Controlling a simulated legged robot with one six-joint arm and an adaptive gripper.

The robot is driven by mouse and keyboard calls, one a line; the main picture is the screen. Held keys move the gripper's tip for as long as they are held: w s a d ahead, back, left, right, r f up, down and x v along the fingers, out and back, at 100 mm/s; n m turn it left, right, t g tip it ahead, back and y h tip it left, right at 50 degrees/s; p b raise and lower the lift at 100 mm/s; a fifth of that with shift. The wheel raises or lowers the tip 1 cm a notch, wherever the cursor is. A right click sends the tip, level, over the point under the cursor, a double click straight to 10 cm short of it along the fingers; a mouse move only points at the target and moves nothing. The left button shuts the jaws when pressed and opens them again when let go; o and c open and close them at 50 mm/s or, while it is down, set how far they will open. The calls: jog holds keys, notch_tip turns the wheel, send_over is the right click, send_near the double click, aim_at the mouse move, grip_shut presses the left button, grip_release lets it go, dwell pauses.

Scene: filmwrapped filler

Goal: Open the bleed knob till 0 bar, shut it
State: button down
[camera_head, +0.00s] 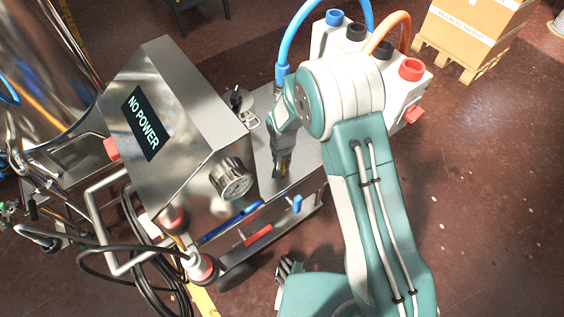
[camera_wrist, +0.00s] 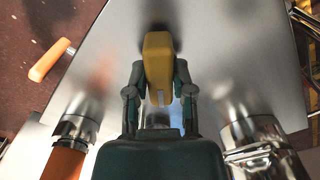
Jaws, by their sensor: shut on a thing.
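My gripper (camera_head: 282,166) reaches down over the metal top of the cart, right of the steel box. In the wrist view, my gripper (camera_wrist: 159,95) is shut on a yellow knob-like piece (camera_wrist: 158,55), with one dark finger on each side. I cannot tell for sure that this piece is the bleed knob; its lower part is hidden by the gripper. The box's display (camera_head: 145,124) reads "NO POWER". A ribbed round metal part (camera_head: 231,178) sits on the box's front side. No pressure reading is legible in either view.
A white unit (camera_head: 412,88) with coloured caps stands behind my arm. A blue hose (camera_head: 292,45) and an orange hose (camera_head: 392,24) arch there. The wrist view shows metal fittings at left (camera_wrist: 82,120) and right (camera_wrist: 258,135). Black cables (camera_head: 130,262) hang at left.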

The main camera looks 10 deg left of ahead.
jog(key=shift+a, duration=0.1)
jog(key=shift+c, duration=2.4)
grip_release()
notch_tip(320, 180, up, 12)
jog(key=shift+w, duration=0.1)
